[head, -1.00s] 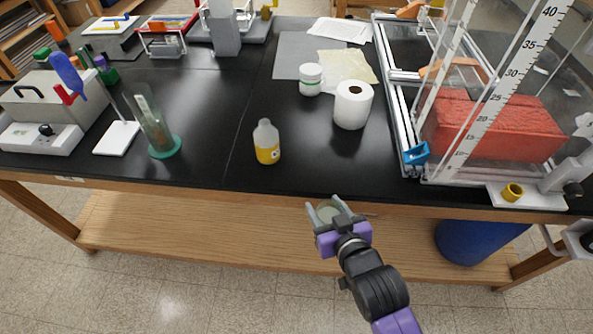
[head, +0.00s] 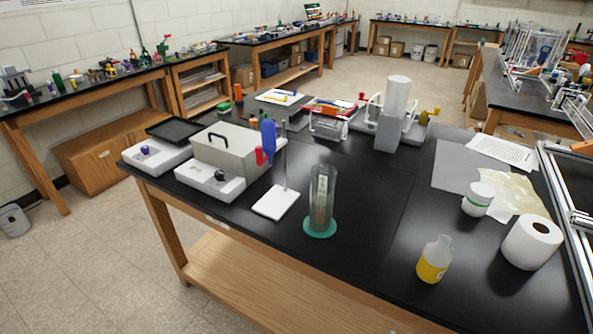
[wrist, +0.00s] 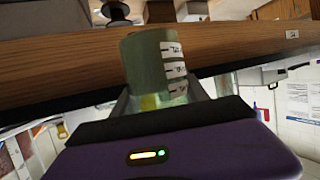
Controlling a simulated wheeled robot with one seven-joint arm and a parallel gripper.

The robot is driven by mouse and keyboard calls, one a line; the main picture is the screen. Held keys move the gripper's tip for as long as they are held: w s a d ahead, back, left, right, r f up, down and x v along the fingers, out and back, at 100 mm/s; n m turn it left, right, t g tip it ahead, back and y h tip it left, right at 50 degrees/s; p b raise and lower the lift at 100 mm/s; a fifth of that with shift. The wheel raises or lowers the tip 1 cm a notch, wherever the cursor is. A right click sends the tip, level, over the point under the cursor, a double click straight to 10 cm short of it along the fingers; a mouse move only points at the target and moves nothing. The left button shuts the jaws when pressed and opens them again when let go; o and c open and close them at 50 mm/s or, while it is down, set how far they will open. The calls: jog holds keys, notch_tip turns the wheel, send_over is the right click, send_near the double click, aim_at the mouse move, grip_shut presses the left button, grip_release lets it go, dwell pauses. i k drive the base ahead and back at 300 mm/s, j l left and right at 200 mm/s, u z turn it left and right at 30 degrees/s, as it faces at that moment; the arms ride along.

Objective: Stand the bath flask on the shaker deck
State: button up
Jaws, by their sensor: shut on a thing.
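My gripper (wrist: 160,97) is shut on the bath flask (wrist: 148,65), a greenish clear vessel with white label strips on its side. The flask stands up between the fingers in the wrist view, its lower end hidden by the gripper body. In the head view neither my gripper nor the flask shows. What looks like the shaker deck is a flat black tray (head: 175,129) at the far left of the bench, beside a white unit with a purple knob (head: 145,150). The deck looks empty.
A grey box with a black handle (head: 228,147) stands right of the deck. A white stand plate (head: 276,202), a glass cylinder on a green base (head: 321,205) and a yellow-labelled bottle (head: 434,262) stand along the front. The wooden bench edge (wrist: 240,45) is close behind the held flask.

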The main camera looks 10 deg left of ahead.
aim_at(177, 131)
jog(key=i+j, duration=0.15)
jog(key=j, duration=0.25)
jog(key=i+j+u, duration=0.1)
jog(key=j, duration=0.3)
jog(key=i+j, duration=0.2)
jog(key=j, duration=0.2)
jog(key=i+j+u, duration=0.15)
jog(key=j, duration=0.2)
